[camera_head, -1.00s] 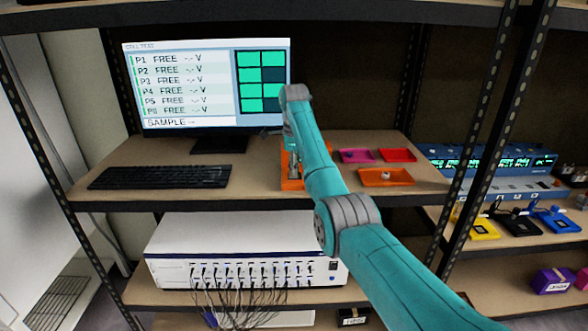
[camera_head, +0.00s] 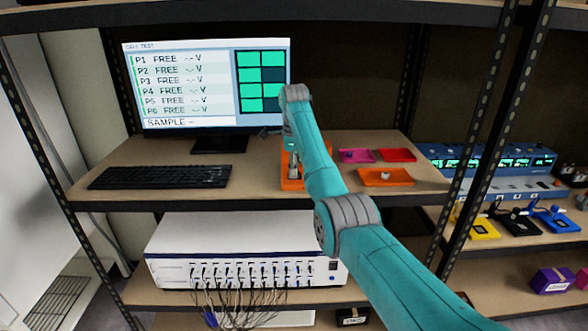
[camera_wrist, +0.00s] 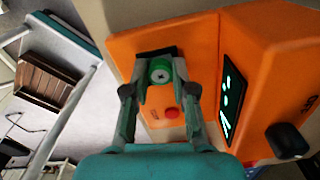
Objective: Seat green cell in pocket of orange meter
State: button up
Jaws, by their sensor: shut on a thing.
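The orange meter (camera_wrist: 202,38) fills much of the wrist view, with a dark pocket (camera_wrist: 147,54) in its top face. My gripper (camera_wrist: 160,72) is shut on the green cell (camera_wrist: 160,64), a round piece with a pale metal centre. The cell is held between the fingertips at the pocket, overlapping its dark area. I cannot tell how deep it sits or whether it touches the bottom. In the head view the orange meter (camera_head: 290,184) stands on the shelf, mostly hidden behind my arm and gripper (camera_head: 294,172).
The meter has a red button (camera_wrist: 171,112), a lit display (camera_wrist: 229,100) and a black knob (camera_wrist: 287,141). A keyboard (camera_head: 160,177) and monitor (camera_head: 214,85) stand left. Magenta (camera_head: 357,155), red (camera_head: 397,154) and orange (camera_head: 372,181) trays lie right.

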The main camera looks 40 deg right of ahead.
jog(key=shift+s+f, duration=0.15)
jog(key=shift+f, duration=0.35)
jog(key=o, duration=1)
jog(key=shift+r, duration=0.2)
